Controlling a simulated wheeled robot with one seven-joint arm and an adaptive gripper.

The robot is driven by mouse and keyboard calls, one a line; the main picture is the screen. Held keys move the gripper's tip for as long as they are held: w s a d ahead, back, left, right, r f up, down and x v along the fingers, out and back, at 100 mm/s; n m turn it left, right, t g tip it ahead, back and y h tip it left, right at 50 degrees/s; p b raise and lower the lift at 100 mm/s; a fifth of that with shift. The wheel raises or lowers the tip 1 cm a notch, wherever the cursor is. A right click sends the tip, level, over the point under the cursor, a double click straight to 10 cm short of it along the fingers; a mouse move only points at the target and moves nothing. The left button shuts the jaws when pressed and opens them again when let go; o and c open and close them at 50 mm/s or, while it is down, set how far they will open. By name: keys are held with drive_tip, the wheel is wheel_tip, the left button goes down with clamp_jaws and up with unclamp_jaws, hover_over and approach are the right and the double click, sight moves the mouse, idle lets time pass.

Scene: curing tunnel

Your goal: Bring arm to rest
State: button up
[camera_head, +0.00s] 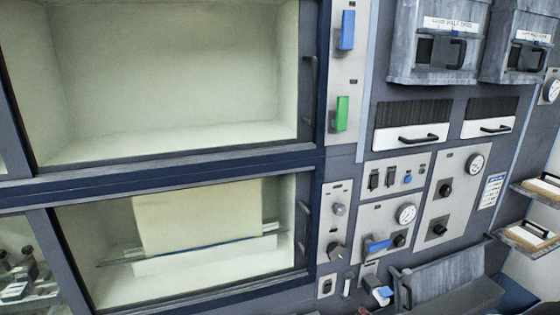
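My gripper and arm cannot be made out in the head view. The curing tunnel shows as two lit chambers behind framed windows. The upper chamber (170,75) looks empty. The lower chamber (90,245) holds a cream upright panel (190,218) on a rail, with a white block below it. A dark handle (308,90) sits at the right of the upper window, and another dark handle (302,228) beside the lower one.
Right of the chambers are a blue switch (347,30), a green switch (342,114), a dial panel (392,226) with a blue lever, and two grey handled boxes. A grey tilted bin (450,280) juts out below. Trays (530,236) stick out at far right.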

drive_tip(key=s+d+n+g+h+b, duration=0.3)
drive_tip(key=s+g, duration=0.5)
drive_tip(key=s, duration=0.6)
drive_tip(key=s+a+r+n+t+y+b, duration=0.1)
drive_tip(key=s+a+r+y+b, duration=0.1)
drive_tip(key=s+a+r, duration=0.9)
wheel_tip(320, 180, up, 2)
drive_tip(key=shift+s+a+r+n+b, duration=0.25)
drive_tip(key=shift+s+a+n+b, duration=0.15)
drive_tip(key=shift+a+b, duration=0.35)
drive_tip(key=shift+c, duration=0.3)
idle(1.3)
